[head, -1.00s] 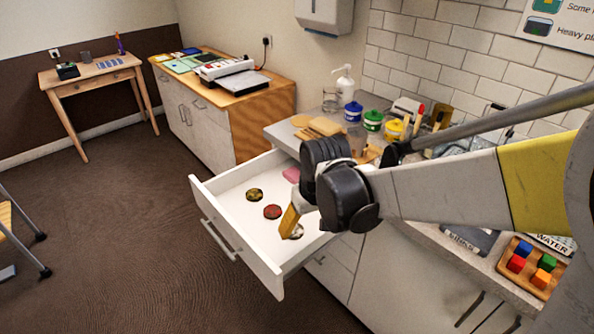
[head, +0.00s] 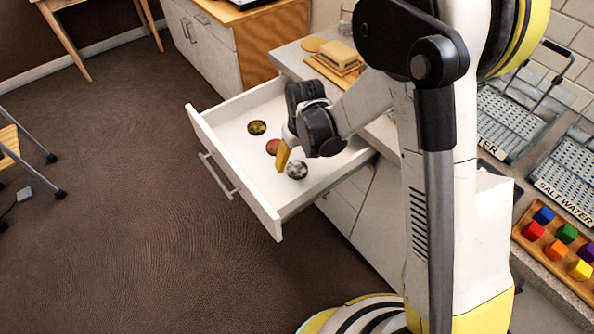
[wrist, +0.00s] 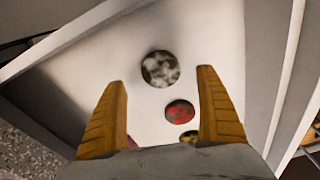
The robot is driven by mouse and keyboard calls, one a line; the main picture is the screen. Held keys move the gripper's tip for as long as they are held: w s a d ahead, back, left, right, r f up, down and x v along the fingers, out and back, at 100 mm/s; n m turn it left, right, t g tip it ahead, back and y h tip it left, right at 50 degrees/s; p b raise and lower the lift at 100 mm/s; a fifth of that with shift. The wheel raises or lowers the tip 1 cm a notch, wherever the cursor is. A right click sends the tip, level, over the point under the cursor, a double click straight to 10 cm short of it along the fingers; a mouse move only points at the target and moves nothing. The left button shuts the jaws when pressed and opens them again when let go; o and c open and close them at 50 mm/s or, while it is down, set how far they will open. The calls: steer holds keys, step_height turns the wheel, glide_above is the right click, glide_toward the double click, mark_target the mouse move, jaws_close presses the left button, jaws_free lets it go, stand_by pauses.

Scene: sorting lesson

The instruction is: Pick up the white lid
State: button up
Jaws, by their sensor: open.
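The white lid (head: 297,170) is a round, mottled white-and-grey disc lying flat in the open white drawer (head: 236,176). In the wrist view the white lid (wrist: 160,69) lies just beyond the fingertips, roughly centred between them. My gripper (head: 283,156) hangs over the drawer with yellow fingers pointing down, beside the white lid in the picture. In the wrist view my gripper (wrist: 162,79) has its two fingers wide apart with nothing held. Its height above the lid is hard to judge.
A red lid (head: 273,147) and a dark yellow-green lid (head: 257,127) lie in the same drawer, behind the white one. The drawer walls stand around them. The counter (head: 296,60) holds wooden boards, and a tray of coloured blocks (head: 530,243) is at right.

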mark_target(297, 168)
step_height(297, 168, down, 4)
steer(key=shift+w+a+f+b, duration=0.1)
steer(key=shift+a+f+b, duration=0.1)
steer(key=shift+b, duration=0.7)
steer(key=shift+r, duration=0.1)
steer(key=c, duration=1.1)
